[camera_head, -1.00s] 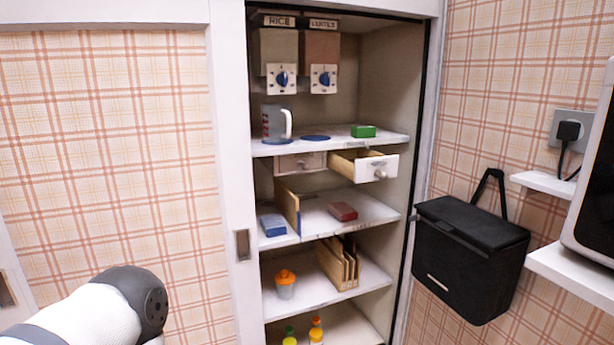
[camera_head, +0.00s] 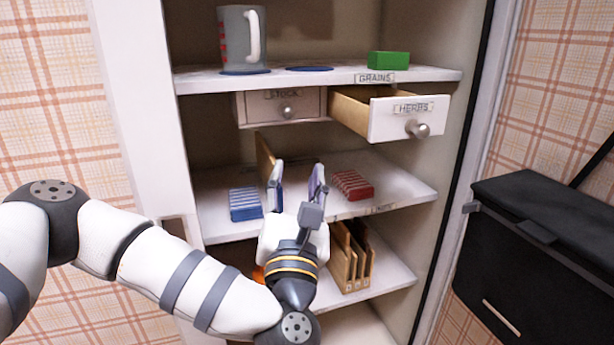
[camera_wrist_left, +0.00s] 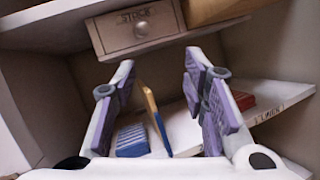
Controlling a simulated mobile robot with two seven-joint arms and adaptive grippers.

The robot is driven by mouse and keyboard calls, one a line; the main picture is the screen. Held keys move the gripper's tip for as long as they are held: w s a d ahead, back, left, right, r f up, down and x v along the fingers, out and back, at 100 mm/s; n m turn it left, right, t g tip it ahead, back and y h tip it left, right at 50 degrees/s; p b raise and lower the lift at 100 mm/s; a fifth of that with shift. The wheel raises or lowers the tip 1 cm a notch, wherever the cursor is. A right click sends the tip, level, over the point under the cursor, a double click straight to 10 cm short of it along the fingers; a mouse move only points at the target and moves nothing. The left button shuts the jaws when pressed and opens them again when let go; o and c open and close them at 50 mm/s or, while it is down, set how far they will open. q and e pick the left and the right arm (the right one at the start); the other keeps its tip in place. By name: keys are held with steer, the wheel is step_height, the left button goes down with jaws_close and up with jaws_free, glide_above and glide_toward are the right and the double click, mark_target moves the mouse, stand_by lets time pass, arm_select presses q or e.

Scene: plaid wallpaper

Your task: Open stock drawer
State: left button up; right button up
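The stock drawer (camera_head: 284,108) is shut under the upper shelf, with a round metal knob (camera_head: 287,111) on its front. Its label also shows in the left wrist view, on the drawer front (camera_wrist_left: 138,25) at the top. The herbs drawer (camera_head: 408,117) beside it on the right is pulled out. My left gripper (camera_head: 297,172) is open and empty, in front of the middle shelf and below the stock drawer. In the left wrist view its two fingers (camera_wrist_left: 160,85) stand apart, with the knob above the gap between them. My right gripper is not in view.
The upper shelf (camera_head: 345,75) holds a mug (camera_head: 242,40) and a green box (camera_head: 388,60). The middle shelf (camera_head: 216,210) holds a blue box (camera_head: 245,204), a red box (camera_head: 352,185) and an upright divider.

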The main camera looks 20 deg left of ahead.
mark_target(288, 116)
arm_select(q)
steer(key=shift+n+y, duration=0.9)
steer(key=x, duration=0.4)
steer(key=r+x, duration=0.1)
steer(key=x, duration=0.3)
steer(key=s+a+r+p+x, duration=0.1)
steer(key=x, duration=0.4)
steer(key=shift+f, duration=0.1)
steer(key=shift+c, duration=0.6)
jaws_close()
